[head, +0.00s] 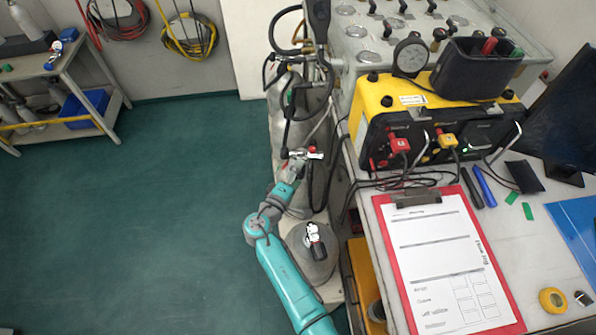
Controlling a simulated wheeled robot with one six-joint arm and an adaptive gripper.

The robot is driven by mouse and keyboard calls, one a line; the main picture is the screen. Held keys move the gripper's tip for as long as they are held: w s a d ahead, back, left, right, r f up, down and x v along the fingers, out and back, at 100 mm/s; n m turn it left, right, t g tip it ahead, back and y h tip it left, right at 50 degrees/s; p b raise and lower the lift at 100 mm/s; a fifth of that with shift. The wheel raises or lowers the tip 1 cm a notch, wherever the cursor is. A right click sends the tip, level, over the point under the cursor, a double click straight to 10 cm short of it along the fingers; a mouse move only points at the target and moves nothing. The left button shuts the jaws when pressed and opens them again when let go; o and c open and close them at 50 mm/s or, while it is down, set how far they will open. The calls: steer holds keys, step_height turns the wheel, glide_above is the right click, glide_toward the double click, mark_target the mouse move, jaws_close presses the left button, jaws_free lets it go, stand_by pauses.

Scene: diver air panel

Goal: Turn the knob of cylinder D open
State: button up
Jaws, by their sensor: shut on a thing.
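Several grey gas cylinders stand in a row left of the bench; no cylinder letters are readable, so I cannot tell which is D.
Black hoses (331,150) hang close to the right of my gripper. The bench carries a yellow-black panel unit (380,112), a red clipboard (382,212) and tape (552,300). A shelf cart (115,103) stands far left. The green floor (130,220) is clear.

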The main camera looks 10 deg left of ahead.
steer(key=shift+s+a+r, duration=0.15)
steer(key=shift+r, duration=0.45)
steer(key=shift+c, duration=0.3)
steer(key=shift+s+a+r, duration=0.1)
steer(key=shift+s+r, duration=0.05)
steer(key=shift+s, duration=0.2)
steer(key=shift+f+v, duration=0.3)
steer(key=shift+v, duration=1.55)
steer(key=shift+f+v, duration=0.3)
steer(key=shift+v, duration=1.6)
steer(key=shift+f+v, duration=0.25)
steer(key=shift+v, duration=1.6)
steer(key=shift+s, duration=0.15)
